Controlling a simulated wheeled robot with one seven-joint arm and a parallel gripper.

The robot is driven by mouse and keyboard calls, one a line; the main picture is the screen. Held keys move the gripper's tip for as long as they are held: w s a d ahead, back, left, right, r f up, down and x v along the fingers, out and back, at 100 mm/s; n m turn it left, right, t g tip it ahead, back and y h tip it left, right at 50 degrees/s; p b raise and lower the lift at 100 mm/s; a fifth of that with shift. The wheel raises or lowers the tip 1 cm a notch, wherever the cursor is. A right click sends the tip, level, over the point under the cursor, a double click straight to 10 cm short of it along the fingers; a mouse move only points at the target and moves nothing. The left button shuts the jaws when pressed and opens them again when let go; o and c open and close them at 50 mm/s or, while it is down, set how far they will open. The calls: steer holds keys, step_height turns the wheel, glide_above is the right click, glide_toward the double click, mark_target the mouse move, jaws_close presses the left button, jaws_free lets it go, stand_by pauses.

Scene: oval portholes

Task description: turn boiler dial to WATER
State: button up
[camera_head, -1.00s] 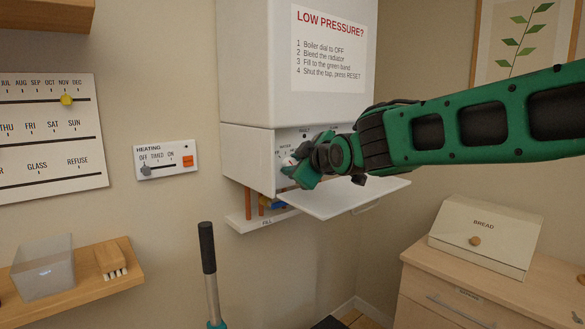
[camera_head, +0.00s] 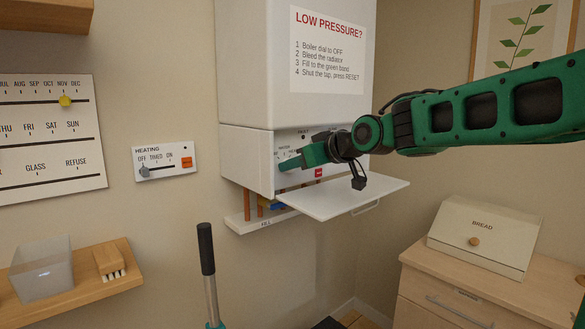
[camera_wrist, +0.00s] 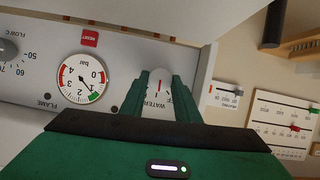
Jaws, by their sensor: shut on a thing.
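The white boiler (camera_head: 298,60) hangs on the wall with its lower flap (camera_head: 345,198) folded down. My gripper (camera_head: 283,163) reaches in from the right at the left part of its control panel. In the wrist view, which sees the panel upside down, my gripper (camera_wrist: 162,88) is shut on the pale boiler dial (camera_wrist: 160,78), one finger on each side. A red line on the dial runs nearly up and down in that picture. The word WATER is printed just below the dial there. The fingers hide part of the dial and other labels, so its exact setting is unclear.
Beside the dial are a pressure gauge (camera_wrist: 82,80) and a red RESET button (camera_wrist: 90,39). The open flap juts out below my gripper. A heating control (camera_head: 164,161) is on the wall to the left. Pipes and a FILL shelf (camera_head: 262,219) are below.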

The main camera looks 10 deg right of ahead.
steer(key=shift+m, duration=0.3)
steer(key=shift+d, duration=0.1)
steer(key=o, duration=1)
steer(key=shift+o, duration=0.2)
steer(key=v, duration=1)
steer(key=shift+s+d, duration=0.2)
steer(key=shift+d, duration=0.1)
